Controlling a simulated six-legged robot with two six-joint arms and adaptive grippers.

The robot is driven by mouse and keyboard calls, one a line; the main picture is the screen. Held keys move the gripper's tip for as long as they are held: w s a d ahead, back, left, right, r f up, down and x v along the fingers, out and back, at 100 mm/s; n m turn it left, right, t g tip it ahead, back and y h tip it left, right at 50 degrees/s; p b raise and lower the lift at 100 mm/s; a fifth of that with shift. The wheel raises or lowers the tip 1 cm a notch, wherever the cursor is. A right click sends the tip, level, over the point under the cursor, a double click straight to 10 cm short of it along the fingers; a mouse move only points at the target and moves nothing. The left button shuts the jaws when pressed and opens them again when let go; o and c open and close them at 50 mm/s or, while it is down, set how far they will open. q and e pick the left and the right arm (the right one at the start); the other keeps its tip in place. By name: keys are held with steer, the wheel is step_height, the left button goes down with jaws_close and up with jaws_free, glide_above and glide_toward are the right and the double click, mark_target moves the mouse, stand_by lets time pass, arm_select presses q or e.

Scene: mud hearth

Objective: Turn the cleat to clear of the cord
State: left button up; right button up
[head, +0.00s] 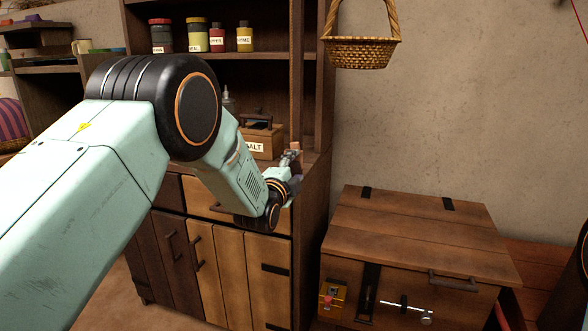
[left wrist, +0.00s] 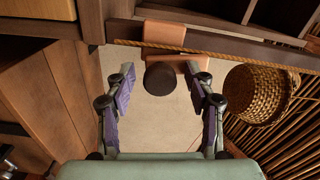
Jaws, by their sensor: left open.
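In the left wrist view a light brown wooden cleat (left wrist: 190,57) sits at the edge of a dark wooden post, with a round dark knob (left wrist: 160,78) below it. A twisted tan cord (left wrist: 235,58) runs along the post and passes by the cleat; whether it is caught there I cannot tell. My left gripper (left wrist: 159,72) is open, its two fingers on either side of the knob, with no clear contact. In the head view the left gripper (head: 291,158) is small, at the cabinet's right post. My right gripper does not show.
A wicker basket (head: 361,52) hangs right of the post. A wooden chest (head: 420,232) with latch parts stands at lower right. A salt box (head: 264,142) stands on the cabinet just left of the gripper; several jars (head: 197,36) are on the shelf above.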

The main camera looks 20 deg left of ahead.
arm_select(q)
steer(key=shift+s, duration=0.1)
steer(key=s, duration=1.1)
steer(key=shift+s+a, duration=0.2)
steer(key=shift+s, duration=0.2)
steer(key=s+f+n+g, duration=0.5)
steer(key=s+f+n, duration=0.3)
steer(key=f, duration=0.4)
steer(key=s+f+n+g, duration=0.55)
steer(key=s+f, duration=0.45)
steer(key=f, duration=0.2)
steer(key=s+f+n+g, duration=0.1)
steer(key=s+f+g, duration=0.2)
steer(key=s, duration=1)
steer(key=s+f+n+g, duration=0.2)
steer(key=s+f+g, duration=0.2)
steer(key=s, duration=1)
step_height(320, 180, down, 3)
steer(key=shift+s+a+f+y, duration=0.2)
steer(key=shift+s+a+y, duration=0.1)
steer(key=shift+a, duration=0.05)
